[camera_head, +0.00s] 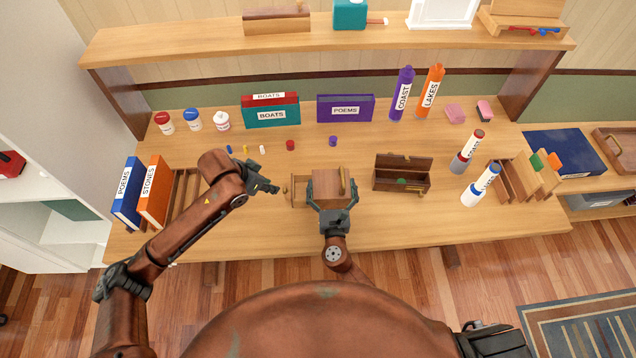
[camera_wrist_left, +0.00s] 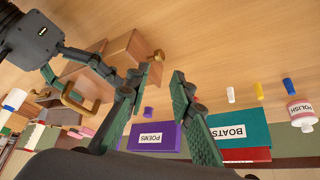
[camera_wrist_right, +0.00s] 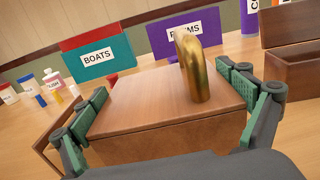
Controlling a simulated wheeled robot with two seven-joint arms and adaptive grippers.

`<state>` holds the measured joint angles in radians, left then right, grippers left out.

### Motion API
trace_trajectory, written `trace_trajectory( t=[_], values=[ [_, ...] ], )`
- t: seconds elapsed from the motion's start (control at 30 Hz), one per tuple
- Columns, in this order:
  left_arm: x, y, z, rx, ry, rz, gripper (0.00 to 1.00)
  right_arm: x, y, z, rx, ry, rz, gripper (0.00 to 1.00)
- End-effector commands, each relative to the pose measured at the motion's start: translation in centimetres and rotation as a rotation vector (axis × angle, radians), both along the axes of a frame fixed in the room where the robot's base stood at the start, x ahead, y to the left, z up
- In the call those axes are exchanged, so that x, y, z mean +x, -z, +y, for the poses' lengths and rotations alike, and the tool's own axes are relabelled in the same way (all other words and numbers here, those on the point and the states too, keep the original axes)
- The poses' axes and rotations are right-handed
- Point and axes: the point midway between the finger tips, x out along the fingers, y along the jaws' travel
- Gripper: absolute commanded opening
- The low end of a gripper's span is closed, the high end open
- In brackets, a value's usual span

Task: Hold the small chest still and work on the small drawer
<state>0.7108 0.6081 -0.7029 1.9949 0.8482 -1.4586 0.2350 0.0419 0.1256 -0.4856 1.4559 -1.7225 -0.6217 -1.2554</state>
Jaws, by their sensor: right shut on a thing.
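The small wooden chest (camera_head: 326,186) stands near the table's front edge, with a brass handle on top (camera_wrist_right: 193,68). My right gripper (camera_head: 331,200) has its fingers on both sides of the chest and is shut on it. The small drawer (camera_head: 298,191) sticks out partway from the chest's left side. Its brass knob (camera_wrist_left: 158,55) shows in the left wrist view. My left gripper (camera_head: 272,186) is open and empty, a little left of the knob. Its fingers (camera_wrist_left: 166,85) are spread, with the knob beyond the gap between their tips, apparently untouched.
An open dark wooden box (camera_head: 402,178) stands right of the chest. A slatted rack with books (camera_head: 154,190) stands at left, below my left arm. Bottles (camera_head: 467,150) and a sorter (camera_head: 525,176) stand at right.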

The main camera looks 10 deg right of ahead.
Motion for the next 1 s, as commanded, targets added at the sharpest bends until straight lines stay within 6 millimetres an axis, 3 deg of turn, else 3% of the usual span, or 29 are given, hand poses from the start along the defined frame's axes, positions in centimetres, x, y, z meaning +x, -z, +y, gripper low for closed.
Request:
trace_trajectory(
  t=[0.17,0.27,0.63,1.0],
  values=[
    [0.3,0.3,0.5,-0.021,-0.060,0.040,0.08,0.0,0.0,0.0,0.000,0.000,0.000,0.60],
    [0.8,0.8,1.4,-0.063,-0.184,0.123,0.01,0.0,0.0,0.0,0.000,0.000,0.000,0.60],
    [3.0,2.5,6.0,-0.313,-0.983,0.668,0.00,0.0,0.0,0.0,0.000,0.000,0.000,0.60],
    [4.2,1.8,9.2,-0.474,-1.730,1.251,0.00,0.0,0.0,0.0,0.000,0.000,0.000,0.60]
  ],
)
